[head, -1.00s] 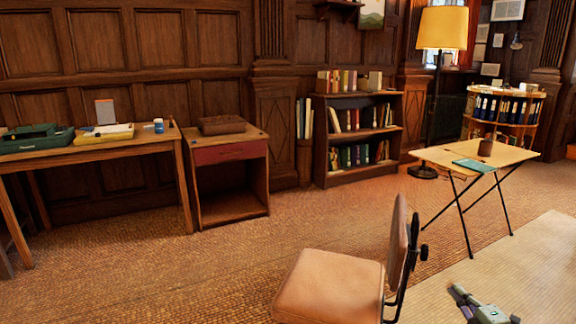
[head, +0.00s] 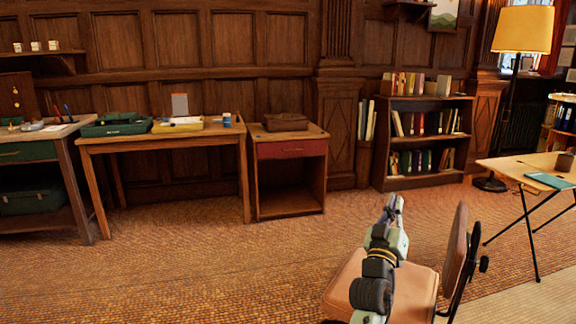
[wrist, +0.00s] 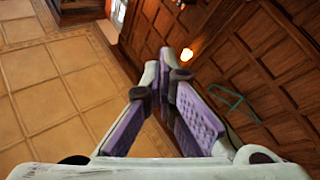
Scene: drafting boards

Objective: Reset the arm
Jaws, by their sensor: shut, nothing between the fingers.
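My gripper (head: 394,208) shows in the head view at the end of my raised arm, in front of the brown chair and over the woven floor in the picture. In the wrist view my gripper (wrist: 168,72) has its two purple-padded fingers drawn together at the tips. Nothing is held between them. My arm hides part of the chair seat (head: 345,285).
A wooden desk (head: 165,140) with a tray and box stands at left, beside a cabinet with a red drawer (head: 290,148). A bookcase (head: 425,180) and a folding table (head: 510,168) are at right. The floor (head: 220,270) at front left is clear.

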